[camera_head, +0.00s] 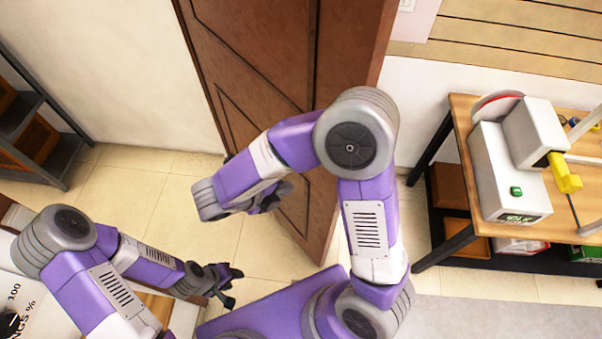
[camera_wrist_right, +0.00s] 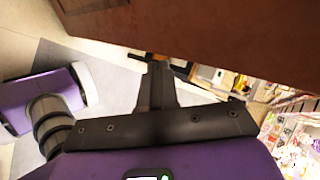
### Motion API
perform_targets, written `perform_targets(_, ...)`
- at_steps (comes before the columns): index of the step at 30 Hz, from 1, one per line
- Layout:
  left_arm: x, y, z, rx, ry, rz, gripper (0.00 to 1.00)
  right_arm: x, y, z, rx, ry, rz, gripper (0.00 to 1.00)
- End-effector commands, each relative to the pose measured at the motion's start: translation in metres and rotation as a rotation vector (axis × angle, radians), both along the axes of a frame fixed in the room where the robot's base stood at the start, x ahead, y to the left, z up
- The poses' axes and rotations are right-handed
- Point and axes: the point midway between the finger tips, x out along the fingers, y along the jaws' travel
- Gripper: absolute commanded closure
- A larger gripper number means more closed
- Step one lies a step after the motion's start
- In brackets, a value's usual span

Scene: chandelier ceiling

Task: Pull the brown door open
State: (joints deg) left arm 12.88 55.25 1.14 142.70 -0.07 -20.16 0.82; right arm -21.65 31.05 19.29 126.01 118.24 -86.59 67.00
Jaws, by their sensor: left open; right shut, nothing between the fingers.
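The brown door (camera_head: 262,50) stands ajar and angled at the upper middle of the head view. Its panelled face is turned left and its thick edge (camera_head: 347,75) shows on the right. No handle is visible. My right arm reaches across the lower part of the door. My right gripper (camera_head: 272,197) is partly hidden under the forearm, close to the panelled face; contact cannot be told. In the right wrist view its dark fingers (camera_wrist_right: 158,83) are together and empty, with the door's brown surface (camera_wrist_right: 200,30) just beyond. My left gripper (camera_head: 230,286) is open and empty, low over the floor left of the door.
A wooden table (camera_head: 462,112) with a white machine (camera_head: 505,170) stands to the right. A dark shelf (camera_head: 30,125) stands at the far left. Tiled floor (camera_head: 130,195) between shelf and door is clear. A white surface (camera_head: 22,290) lies at lower left.

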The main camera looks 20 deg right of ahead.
Motion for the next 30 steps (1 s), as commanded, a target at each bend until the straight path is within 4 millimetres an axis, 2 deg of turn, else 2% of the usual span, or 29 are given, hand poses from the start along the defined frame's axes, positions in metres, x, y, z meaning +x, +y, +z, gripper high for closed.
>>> perform_targets(15,0.000,0.000,-0.016,0.000,0.000,0.000,0.57,0.019,-0.073,-0.069,0.000,0.006,-0.003,1.00)
perform_targets(21,0.000,0.000,-0.014,0.000,0.000,0.000,0.57,0.026,-0.098,-0.065,-0.001,0.003,-0.002,1.00)
perform_targets(30,0.000,0.000,-0.014,0.000,0.000,0.000,0.57,0.029,-0.107,-0.065,-0.001,0.003,0.003,1.00)
